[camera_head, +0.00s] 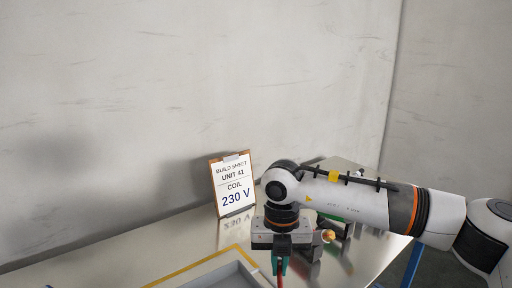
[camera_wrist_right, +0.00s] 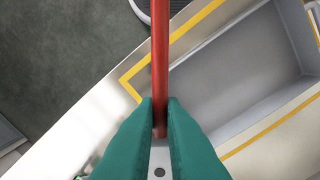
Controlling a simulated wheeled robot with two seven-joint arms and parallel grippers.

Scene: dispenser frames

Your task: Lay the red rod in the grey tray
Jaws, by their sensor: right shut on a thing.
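My right gripper (camera_wrist_right: 160,118) has green fingers shut on the red rod (camera_wrist_right: 160,50). In the right wrist view the rod runs from between the fingertips up to the top edge, over the tray's near corner. In the head view the right gripper (camera_head: 280,265) points down beside the tray, and a short piece of the rod (camera_head: 280,281) shows below it. The grey tray (camera_head: 226,273) is cut off by the bottom edge in the head view. Its empty inside (camera_wrist_right: 240,75) shows in the right wrist view, right of the rod. The left gripper is not in view.
A yellow line (camera_wrist_right: 198,22) borders the tray on the shiny table (camera_head: 130,250). A build sheet on a clipboard (camera_head: 233,185) stands at the back, reading "COIL 230 V". Several small items, partly hidden, lie behind my right arm, one of them orange (camera_head: 328,236).

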